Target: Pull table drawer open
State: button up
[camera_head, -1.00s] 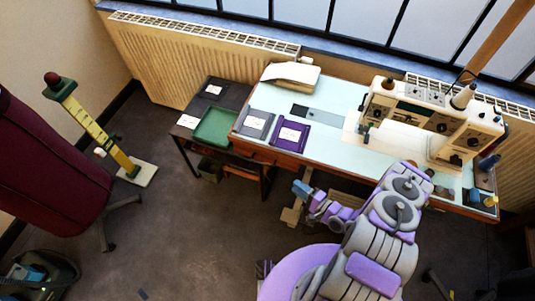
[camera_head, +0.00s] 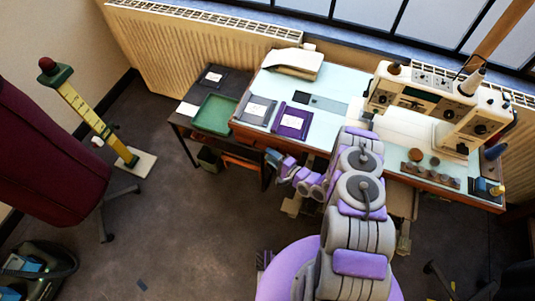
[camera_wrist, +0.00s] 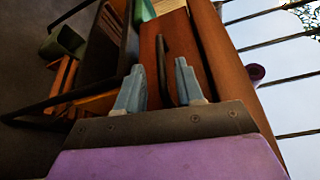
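The table (camera_head: 335,83) has a pale top and a reddish-brown wooden front. The drawer's front (camera_head: 243,133) is on its left part, partly hidden by my gripper in the head view. In the wrist view the drawer front (camera_wrist: 150,30) carries a dark bar handle (camera_wrist: 164,60). My gripper (camera_head: 272,157) is just in front of the table's front. In the wrist view its two blue-grey fingers (camera_wrist: 158,68) are apart, and the handle appears in the gap between them. I cannot tell whether they touch it. The drawer looks shut.
A dark side table with a green tray (camera_head: 216,113) stands left of the table. A sewing machine (camera_head: 440,100) and purple folder (camera_head: 292,121) are on the tabletop. A yellow stand (camera_head: 88,118) and maroon dress form (camera_head: 45,155) are at left.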

jog(key=shift+x, duration=1.25)
jog(key=shift+d, duration=0.1)
grip_shut()
